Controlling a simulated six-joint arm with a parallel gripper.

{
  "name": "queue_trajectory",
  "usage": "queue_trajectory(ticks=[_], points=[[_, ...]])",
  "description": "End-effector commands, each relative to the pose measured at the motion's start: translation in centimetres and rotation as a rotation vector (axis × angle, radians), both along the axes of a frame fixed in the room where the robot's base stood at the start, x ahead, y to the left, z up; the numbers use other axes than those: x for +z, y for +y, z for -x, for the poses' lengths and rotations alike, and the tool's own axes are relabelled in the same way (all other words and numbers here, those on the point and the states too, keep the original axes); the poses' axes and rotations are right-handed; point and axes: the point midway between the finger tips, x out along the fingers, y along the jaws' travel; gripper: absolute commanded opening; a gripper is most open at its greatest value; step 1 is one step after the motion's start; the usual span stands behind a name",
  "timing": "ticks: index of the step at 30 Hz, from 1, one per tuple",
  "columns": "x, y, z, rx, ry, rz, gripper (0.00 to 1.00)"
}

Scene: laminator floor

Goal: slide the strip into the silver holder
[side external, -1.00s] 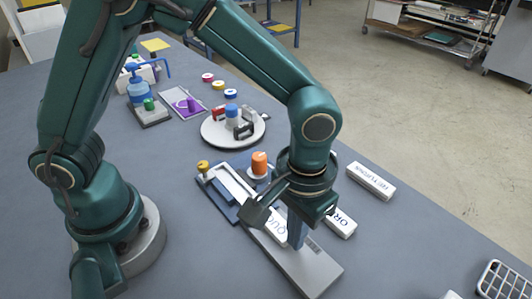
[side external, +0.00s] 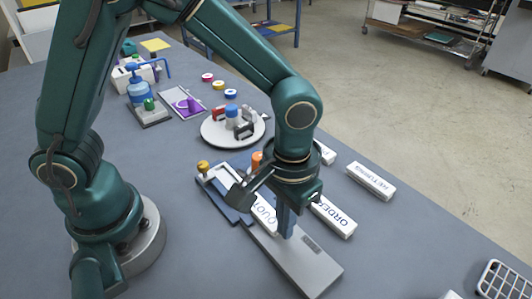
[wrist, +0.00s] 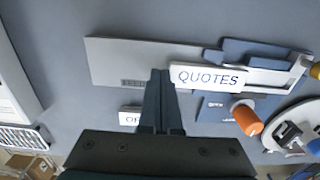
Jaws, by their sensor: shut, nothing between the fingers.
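The white strip marked QUOTES (wrist: 207,77) lies flat on the grey feed plate (wrist: 120,60). In the side view the strip (side external: 263,214) is partly hidden by my arm. The silver holder (wrist: 290,70), a pale frame on a blue base, lies in line with the strip. The strip's far end is at the holder's mouth; how far it is inside I cannot tell. My gripper (wrist: 160,74) is shut and empty, pointing down at the strip's near end. It appears to touch that end. My gripper also shows in the side view (side external: 286,232).
A knob with an orange top (wrist: 247,120) stands beside the holder, and a yellow knob (side external: 203,167) at its far end. White strips marked ORDERS (side external: 333,215) and RETURNS (side external: 371,181) lie to the right. A round tray (side external: 212,130) with clips stands behind.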

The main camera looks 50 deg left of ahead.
Motion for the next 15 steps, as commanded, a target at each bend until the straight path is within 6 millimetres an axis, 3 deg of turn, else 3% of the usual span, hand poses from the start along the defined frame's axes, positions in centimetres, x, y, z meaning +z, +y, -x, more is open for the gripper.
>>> queue_trajectory(ticks=[15], points=[[0.01, 0.58, 0.01, 0.001, 0.001, -0.001, 0.0]])
